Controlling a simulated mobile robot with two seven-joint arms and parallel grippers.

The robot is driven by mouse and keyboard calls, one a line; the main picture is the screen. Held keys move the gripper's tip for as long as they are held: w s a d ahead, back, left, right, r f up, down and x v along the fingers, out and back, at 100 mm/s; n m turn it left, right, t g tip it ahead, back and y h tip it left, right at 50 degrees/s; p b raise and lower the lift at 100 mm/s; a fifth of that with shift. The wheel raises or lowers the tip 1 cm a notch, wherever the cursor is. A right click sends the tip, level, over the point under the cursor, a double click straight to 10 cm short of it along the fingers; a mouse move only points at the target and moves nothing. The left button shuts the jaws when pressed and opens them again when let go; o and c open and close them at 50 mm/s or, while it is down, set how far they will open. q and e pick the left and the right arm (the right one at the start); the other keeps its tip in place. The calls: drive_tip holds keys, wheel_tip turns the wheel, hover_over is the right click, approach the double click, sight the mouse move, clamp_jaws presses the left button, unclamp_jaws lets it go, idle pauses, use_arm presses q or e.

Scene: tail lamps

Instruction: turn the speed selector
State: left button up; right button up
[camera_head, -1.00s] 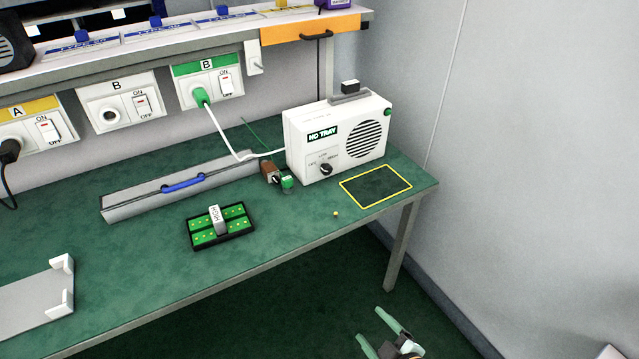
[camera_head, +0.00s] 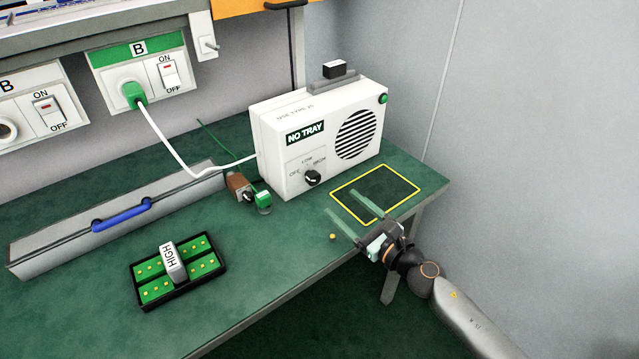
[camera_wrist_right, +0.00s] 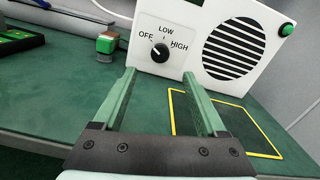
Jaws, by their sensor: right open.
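The speed selector (camera_head: 312,178) is a round black knob low on the front of a white machine (camera_head: 277,165), with OFF, LOW and HIGH printed around it. In the right wrist view the knob (camera_wrist_right: 159,52) sits just beyond the fingertips, and its white mark seems to point up-left, toward OFF. My right gripper (camera_head: 341,202) is open and empty, its two green fingers parallel and aimed at the machine's front. It also shows in the right wrist view (camera_wrist_right: 159,75), apart from the knob. My left gripper is out of view.
A yellow-outlined area (camera_head: 400,203) lies right of the knob. A small green-capped object (camera_head: 263,200) stands left of it. A black tray (camera_head: 205,279) holds a block marked HIGH (camera_head: 173,262). The machine's sign reads NO TRAY (camera_head: 305,133). A small yellow dot (camera_head: 332,236) is near the table edge.

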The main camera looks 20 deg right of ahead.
sight(316, 181)
drive_tip(key=x, duration=0.9)
drive_tip(key=shift+w, duration=0.2)
clamp_jaws()
